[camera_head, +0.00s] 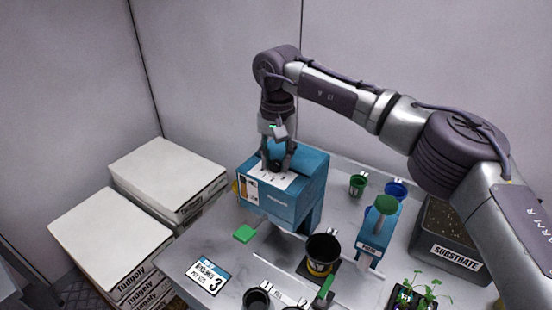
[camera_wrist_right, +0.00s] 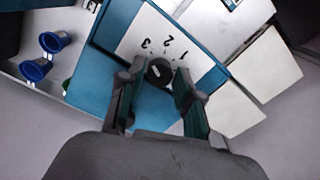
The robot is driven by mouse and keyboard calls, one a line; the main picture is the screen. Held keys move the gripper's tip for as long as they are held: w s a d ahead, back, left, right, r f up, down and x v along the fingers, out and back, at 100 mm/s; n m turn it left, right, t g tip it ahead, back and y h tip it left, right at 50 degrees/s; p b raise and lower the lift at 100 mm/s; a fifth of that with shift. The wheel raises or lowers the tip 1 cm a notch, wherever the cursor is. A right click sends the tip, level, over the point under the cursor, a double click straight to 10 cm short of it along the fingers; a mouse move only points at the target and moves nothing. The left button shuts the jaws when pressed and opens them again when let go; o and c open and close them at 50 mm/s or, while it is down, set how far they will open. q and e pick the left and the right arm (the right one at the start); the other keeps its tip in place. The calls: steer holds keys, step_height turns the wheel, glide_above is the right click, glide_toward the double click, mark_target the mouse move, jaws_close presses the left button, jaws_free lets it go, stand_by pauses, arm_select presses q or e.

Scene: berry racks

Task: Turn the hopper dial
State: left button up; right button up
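The hopper is a blue box (camera_head: 313,185) on the table, with a white label plate numbered 1, 2, 3 on its sloped top. The black round dial (camera_wrist_right: 158,72) sits on that plate, with the numbers beside it in the wrist view. My right gripper (camera_head: 277,162) points down over the hopper top. In the wrist view its two fingers (camera_wrist_right: 159,78) stand on either side of the dial, with small gaps seeming to show, so it looks open around the dial. In the head view the fingers partly hide the dial. My left gripper is out of view.
A black pot (camera_head: 323,248) stands below the hopper. Green (camera_head: 357,185) and blue (camera_head: 396,190) cups, a blue stand with a green knob (camera_head: 386,205) and a substrate bin (camera_head: 448,262) are to the right. White sacks (camera_head: 108,235) are stacked at left.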

mark_target(277, 163)
steer(key=shift+o, duration=1.1)
step_height(277, 163, up, 12)
steer(key=shift+d, duration=0.15)
